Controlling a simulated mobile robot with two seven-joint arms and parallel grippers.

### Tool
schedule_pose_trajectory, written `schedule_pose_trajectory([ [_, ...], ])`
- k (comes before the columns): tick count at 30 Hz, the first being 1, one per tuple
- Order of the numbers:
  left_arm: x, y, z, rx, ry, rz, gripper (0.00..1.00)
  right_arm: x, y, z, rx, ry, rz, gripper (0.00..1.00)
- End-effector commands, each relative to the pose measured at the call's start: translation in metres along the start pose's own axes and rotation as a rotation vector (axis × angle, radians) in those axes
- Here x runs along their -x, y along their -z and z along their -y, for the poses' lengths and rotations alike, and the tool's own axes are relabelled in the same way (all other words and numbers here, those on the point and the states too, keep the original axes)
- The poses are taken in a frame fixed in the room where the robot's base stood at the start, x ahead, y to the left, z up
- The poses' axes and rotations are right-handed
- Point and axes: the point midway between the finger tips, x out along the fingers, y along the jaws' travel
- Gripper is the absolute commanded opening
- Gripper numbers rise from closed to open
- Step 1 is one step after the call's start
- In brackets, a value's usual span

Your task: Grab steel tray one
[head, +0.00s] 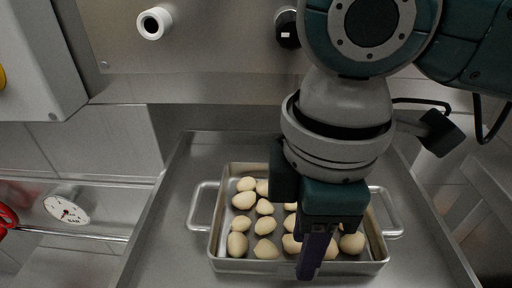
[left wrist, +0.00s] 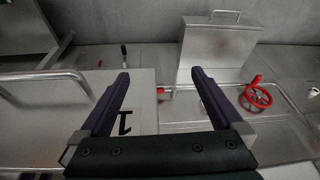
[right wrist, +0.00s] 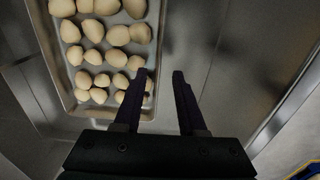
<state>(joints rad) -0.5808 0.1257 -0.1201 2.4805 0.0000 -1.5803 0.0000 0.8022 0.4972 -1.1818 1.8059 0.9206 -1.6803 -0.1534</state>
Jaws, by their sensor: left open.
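A rectangular steel tray (head: 225,266) with a wire handle at each short side holds several pale dough pieces (head: 265,249). It stands on a larger steel surface in the head view. My right gripper (head: 313,260) hangs over its right half and hides part of it. My left gripper (left wrist: 160,74) shows only in the left wrist view, open and empty, over a pale surface with a dark "1" mark (left wrist: 125,122).
A red handwheel (left wrist: 258,96) and a steel box with a top handle (left wrist: 216,46) stand ahead of the left gripper. A metal bar handle (left wrist: 45,76) is at its left. A round gauge (head: 67,209) is at left in the head view. The larger surface (head: 165,235) is bare left of the tray.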

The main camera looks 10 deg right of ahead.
Motion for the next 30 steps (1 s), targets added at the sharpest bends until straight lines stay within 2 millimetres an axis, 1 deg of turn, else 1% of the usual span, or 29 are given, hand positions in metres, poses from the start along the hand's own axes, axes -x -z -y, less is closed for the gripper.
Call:
schedule_pose_trajectory([
  [1, -0.006, -0.002, 0.0, 0.0, 0.0, 0.0, 1.0, -0.013, -0.001, 0.0, -0.001, 0.002, 0.004, 0.4],
  [3, -0.009, -0.003, -0.001, 0.0, 0.0, 0.0, 1.0, -0.024, -0.001, 0.0, 0.0, 0.001, 0.002, 0.4],
  [6, -0.012, -0.004, -0.001, 0.001, 0.0, 0.0, 1.0, -0.035, 0.0, 0.0, 0.001, 0.001, 0.002, 0.4],
  [9, -0.012, -0.004, -0.001, 0.002, -0.002, 0.0, 1.0, -0.039, 0.0, 0.0, 0.001, -0.001, 0.001, 0.4],
  [15, -0.012, -0.003, -0.002, 0.007, -0.006, -0.001, 1.0, -0.038, 0.0, -0.001, 0.001, -0.002, 0.0, 0.39],
  [25, -0.012, -0.003, -0.003, 0.01, -0.007, -0.002, 1.0, -0.038, 0.0, -0.001, 0.001, -0.002, 0.0, 0.02],
  [26, -0.012, -0.003, -0.003, 0.01, -0.007, -0.002, 1.0, -0.038, 0.0, -0.001, 0.001, -0.002, 0.0, 0.0],
  [30, -0.012, -0.003, -0.003, 0.009, -0.007, -0.002, 1.0, -0.038, 0.0, -0.001, 0.001, -0.002, 0.0, 0.0],
])
